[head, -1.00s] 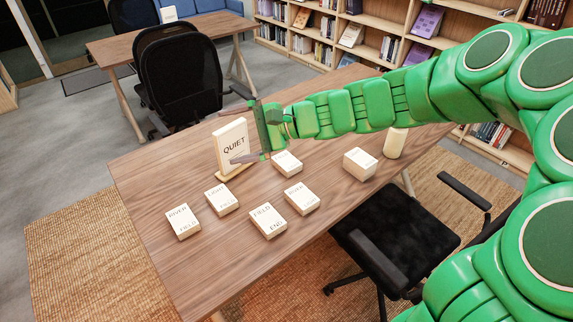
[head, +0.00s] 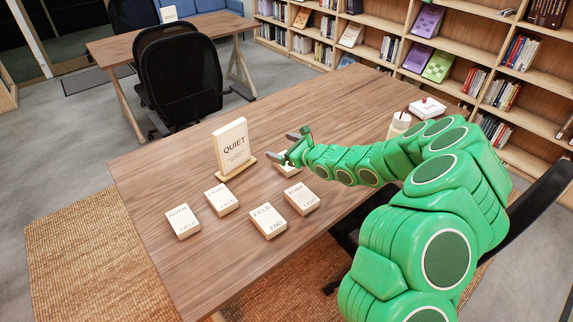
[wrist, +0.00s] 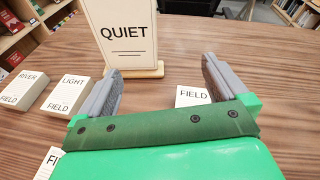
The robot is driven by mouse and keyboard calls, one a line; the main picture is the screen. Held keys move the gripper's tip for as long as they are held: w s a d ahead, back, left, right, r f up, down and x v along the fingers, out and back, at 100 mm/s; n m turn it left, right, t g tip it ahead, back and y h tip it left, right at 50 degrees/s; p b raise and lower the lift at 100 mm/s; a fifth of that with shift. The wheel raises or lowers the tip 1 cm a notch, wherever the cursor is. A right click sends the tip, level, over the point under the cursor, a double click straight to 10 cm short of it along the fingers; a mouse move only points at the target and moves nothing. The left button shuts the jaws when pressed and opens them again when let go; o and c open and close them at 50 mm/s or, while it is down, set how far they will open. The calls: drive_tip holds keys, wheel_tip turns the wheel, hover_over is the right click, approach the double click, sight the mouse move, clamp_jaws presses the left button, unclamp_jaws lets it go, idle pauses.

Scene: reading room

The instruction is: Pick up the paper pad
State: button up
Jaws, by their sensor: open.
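Several small cream-white pads or blocks with printed words lie on the wooden table; I cannot tell which one is the paper pad. In the head view they read RIVER FIELD (head: 183,222), LIGHT FIELD (head: 222,200), FIELD END (head: 268,221) and RIVER (head: 301,198). Another block (head: 287,170) is partly hidden by my gripper (head: 284,148). In the wrist view my gripper (wrist: 162,68) is open and empty. A block marked FIELD (wrist: 192,96) shows between the fingers, nearer the right one, with its lower part hidden.
An upright QUIET sign (head: 233,147) on a base stands close beyond my gripper. A cream bottle (head: 398,126) and a white box with a red item (head: 427,107) stand toward the back right. The table's left end (head: 150,170) is clear. Black chairs stand around.

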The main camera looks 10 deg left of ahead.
drive_tip(key=d+f+m+h, duration=0.1)
drive_tip(key=d+f, duration=0.1)
drive_tip(key=f, duration=0.1)
drive_tip(key=w+d+f+m+h, duration=0.1)
drive_tip(key=f, duration=0.3)
drive_tip(key=d+f+m+h, duration=0.1)
drive_tip(key=d+f, duration=0.1)
drive_tip(key=f, duration=0.2)
drive_tip(key=shift+w+d+m+t, duration=0.3)
drive_tip(key=shift+w+d+m, duration=0.05)
drive_tip(key=shift+w+m, duration=0.05)
drive_tip(key=shift+f, duration=0.1)
drive_tip(key=shift+w+a+f, duration=0.25)
drive_tip(key=shift+w+a, duration=0.1)
drive_tip(key=shift+w, duration=0.05)
drive_tip(key=shift+w+x, duration=0.2)
drive_tip(key=shift+x, duration=3.05)
drive_tip(key=shift+d+r, duration=0.15)
drive_tip(key=shift+c, duration=0.5)
drive_tip(key=c, duration=0.9)
drive_tip(key=shift+o, duration=0.2)
